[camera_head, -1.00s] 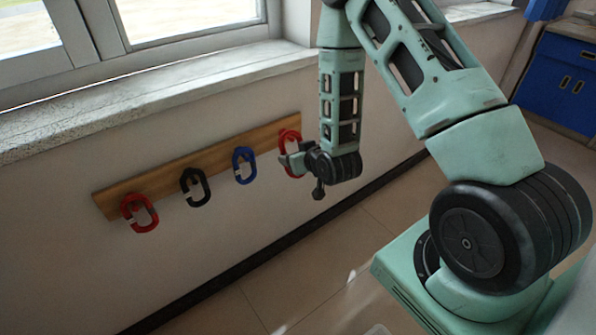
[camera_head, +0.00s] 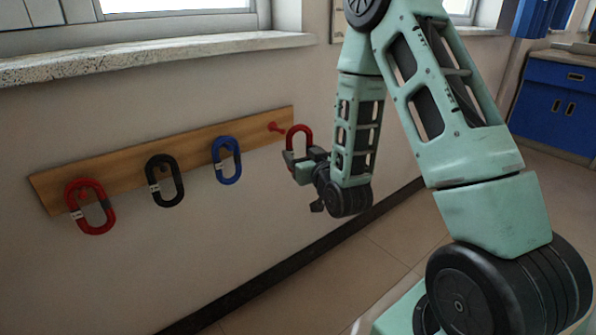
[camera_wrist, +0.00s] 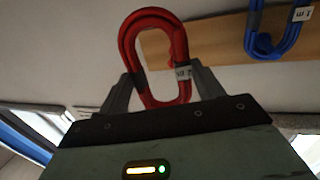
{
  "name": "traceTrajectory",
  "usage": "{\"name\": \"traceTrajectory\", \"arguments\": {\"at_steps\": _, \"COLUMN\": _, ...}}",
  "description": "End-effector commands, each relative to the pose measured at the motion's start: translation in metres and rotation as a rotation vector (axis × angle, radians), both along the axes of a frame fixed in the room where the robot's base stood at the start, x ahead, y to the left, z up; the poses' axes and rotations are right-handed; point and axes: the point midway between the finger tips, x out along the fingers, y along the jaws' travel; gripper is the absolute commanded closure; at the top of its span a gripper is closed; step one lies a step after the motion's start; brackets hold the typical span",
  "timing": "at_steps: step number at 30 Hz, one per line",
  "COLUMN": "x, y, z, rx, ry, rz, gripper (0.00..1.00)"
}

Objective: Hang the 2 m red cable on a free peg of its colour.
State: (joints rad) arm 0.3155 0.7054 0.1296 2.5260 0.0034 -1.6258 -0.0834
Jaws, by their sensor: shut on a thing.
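My gripper (camera_head: 304,157) is shut on a red cable (camera_head: 299,137), a closed upright loop, held just right of the wooden peg board's end. In the wrist view the fingers (camera_wrist: 163,88) pinch the lower part of the red cable (camera_wrist: 128,42) from both sides. Its white tag (camera_wrist: 184,73) is too small to read surely. A bare red peg (camera_head: 275,127) sticks out near the board's right end, left of the held loop and apart from it in the head view. Another red cable (camera_head: 79,226) hangs on the board's left end.
The wooden board (camera_head: 125,164) is on the wall below a stone window sill (camera_head: 150,55). A black cable (camera_head: 177,190) and a blue cable (camera_head: 236,165) hang between the red ones. The blue cable (camera_wrist: 262,46) also shows in the wrist view.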

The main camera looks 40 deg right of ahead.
Motion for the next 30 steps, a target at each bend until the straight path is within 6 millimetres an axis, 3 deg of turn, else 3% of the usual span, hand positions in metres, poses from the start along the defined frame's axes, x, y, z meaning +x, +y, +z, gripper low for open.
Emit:
{"name": "traceTrajectory", "arguments": {"at_steps": 1, "x": -0.002, "y": -0.001, "z": -0.006, "rx": -0.003, "ry": -0.013, "rz": -0.004, "gripper": 0.57}}
{"name": "traceTrajectory", "arguments": {"at_steps": 11, "x": 0.000, "y": -0.003, "z": -0.002, "rx": -0.007, "ry": -0.032, "rz": -0.010, "gripper": 0.57}}
{"name": "traceTrajectory", "arguments": {"at_steps": 30, "x": 0.035, "y": -0.002, "z": -0.005, "rx": -0.007, "ry": -0.032, "rz": -0.009, "gripper": 0.57}}
